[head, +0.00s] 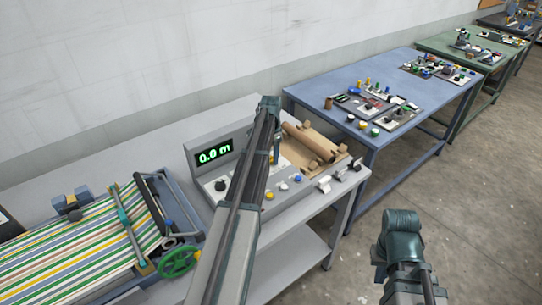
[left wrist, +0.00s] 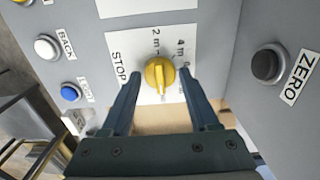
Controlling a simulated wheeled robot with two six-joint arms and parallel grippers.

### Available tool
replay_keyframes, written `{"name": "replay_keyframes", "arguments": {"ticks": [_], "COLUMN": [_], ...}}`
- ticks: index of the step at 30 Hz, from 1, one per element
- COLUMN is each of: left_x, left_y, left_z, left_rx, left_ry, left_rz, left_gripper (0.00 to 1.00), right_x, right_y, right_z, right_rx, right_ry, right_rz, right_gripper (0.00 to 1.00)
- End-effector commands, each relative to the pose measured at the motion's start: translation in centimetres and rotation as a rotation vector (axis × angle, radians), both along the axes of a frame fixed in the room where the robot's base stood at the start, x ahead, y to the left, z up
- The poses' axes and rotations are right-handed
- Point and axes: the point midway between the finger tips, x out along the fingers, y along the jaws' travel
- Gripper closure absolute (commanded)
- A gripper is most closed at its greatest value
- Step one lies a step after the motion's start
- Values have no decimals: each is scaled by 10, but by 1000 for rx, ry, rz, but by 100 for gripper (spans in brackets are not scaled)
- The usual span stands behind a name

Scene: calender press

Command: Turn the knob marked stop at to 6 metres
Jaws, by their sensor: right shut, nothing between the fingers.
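The yellow stop-at knob (left wrist: 159,74) sits on a white dial plate in the left wrist view, with marks STOP, 2 m and 4 m readable; the further marks are partly hidden by a finger. Its ridge runs roughly up and down the picture; I cannot make out its exact setting. My left gripper (left wrist: 160,82) is open, its fingers on either side of the knob; I cannot tell if they touch it. In the head view my left arm hides the knob. My right gripper (head: 397,243) is low at right, away from the console, shut and empty; its fingertips are not clear.
The console display (head: 214,152) reads 0.0 m. A black ZERO button (left wrist: 266,65), white BACK button (left wrist: 47,47) and blue button (left wrist: 70,92) are near the knob. A striped-cloth press (head: 90,240) stands left, a brown roll (head: 308,142) right. A blue table (head: 400,65) stands behind.

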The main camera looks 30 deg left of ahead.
Motion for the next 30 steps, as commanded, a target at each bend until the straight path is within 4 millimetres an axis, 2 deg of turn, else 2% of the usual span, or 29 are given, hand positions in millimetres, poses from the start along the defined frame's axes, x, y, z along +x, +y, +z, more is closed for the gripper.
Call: {"name": "replay_keyframes", "arguments": {"ticks": [1, 9, 10, 20, 30], "left_x": [0, 0, 0, 0, 0], "left_y": [0, 0, 0, 0, 0], "left_z": [0, 0, 0, 0, 0], "left_rx": [0, 0, 0, 0, 0], "left_ry": [0, 0, 0, 0, 0], "left_rz": [0, 0, 0, 57, 324], "left_gripper": [50, 98, 100, 100, 100], "right_x": [0, 0, 0, 0, 0], "right_y": [0, 0, 0, 0, 0], "right_z": [0, 0, 0, 0, 0], "right_rx": [0, 0, 0, 0, 0], "right_ry": [0, 0, 0, 0, 0], "right_rz": [0, 0, 0, 0, 0], "right_gripper": [100, 100, 100, 100, 100]}}
